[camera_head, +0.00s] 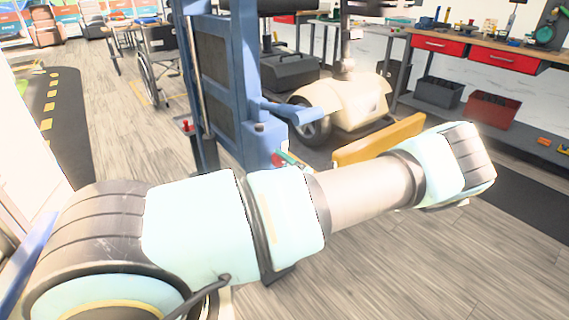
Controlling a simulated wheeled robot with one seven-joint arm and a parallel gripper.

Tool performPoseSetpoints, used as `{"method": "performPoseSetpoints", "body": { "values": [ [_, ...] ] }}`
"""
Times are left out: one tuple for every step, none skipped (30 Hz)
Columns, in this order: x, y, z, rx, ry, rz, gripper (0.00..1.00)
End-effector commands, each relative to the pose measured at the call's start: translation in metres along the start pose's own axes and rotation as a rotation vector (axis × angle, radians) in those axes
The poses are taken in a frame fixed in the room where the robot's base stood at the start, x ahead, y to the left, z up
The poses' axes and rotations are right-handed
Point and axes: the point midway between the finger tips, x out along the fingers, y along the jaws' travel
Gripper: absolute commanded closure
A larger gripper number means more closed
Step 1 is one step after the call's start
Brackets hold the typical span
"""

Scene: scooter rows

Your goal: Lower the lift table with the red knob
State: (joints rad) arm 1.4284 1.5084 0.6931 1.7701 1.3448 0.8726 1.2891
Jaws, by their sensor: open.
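A blue upright lift frame (219,75) with dark panels stands in the middle of the head view. A small red knob (186,125) sits on a short stem at the left side of the frame. Another small red part (278,160) with a teal piece (291,158) shows at the foot of the blue post, partly hidden behind my arm. I cannot tell which red part works the lift. An orange-yellow panel (380,139) shows behind my arm. My arm crosses the foreground from lower left to right. My gripper is not visible.
A cream scooter body (345,105) with a dark wheel stands behind the lift. A workbench (480,50) with red drawers runs along the back right, with a grey bin (438,92) and a red bin (492,110) below. A wheelchair (160,65) stands at left. Floor is clear at front right.

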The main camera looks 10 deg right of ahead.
Motion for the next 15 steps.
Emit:
{"method": "performPoseSetpoints", "body": {
  "values": [
    [-0.006, -0.001, 0.0, 0.0, -0.002, -0.001, 0.11],
    [-0.01, -0.001, 0.001, 0.0, -0.002, -0.002, 0.11],
    [-0.017, -0.001, 0.001, -0.001, -0.003, -0.002, 0.11],
    [-0.022, -0.002, 0.001, -0.001, -0.003, -0.002, 0.11],
    [-0.028, -0.002, 0.001, -0.002, -0.003, -0.003, 0.11],
    [-0.037, -0.003, 0.001, -0.002, -0.004, -0.004, 0.11],
    [-0.043, -0.002, 0.001, -0.001, -0.003, -0.003, 0.11],
    [-0.049, -0.002, 0.001, -0.002, -0.003, -0.002, 0.11],
    [-0.058, -0.002, 0.001, -0.001, -0.004, -0.003, 0.11],
    [-0.063, -0.003, 0.001, -0.001, -0.003, -0.004, 0.11],
    [-0.069, -0.002, 0.001, -0.001, -0.003, -0.003, 0.11],
    [-0.076, -0.002, 0.0, -0.002, -0.003, -0.002, 0.11],
    [-0.08, -0.002, 0.0, -0.001, -0.003, -0.002, 0.11],
    [-0.085, -0.002, 0.0, -0.001, -0.002, -0.003, 0.11],
    [-0.09, -0.002, 0.0, -0.001, -0.002, -0.003, 0.11]
  ]
}}
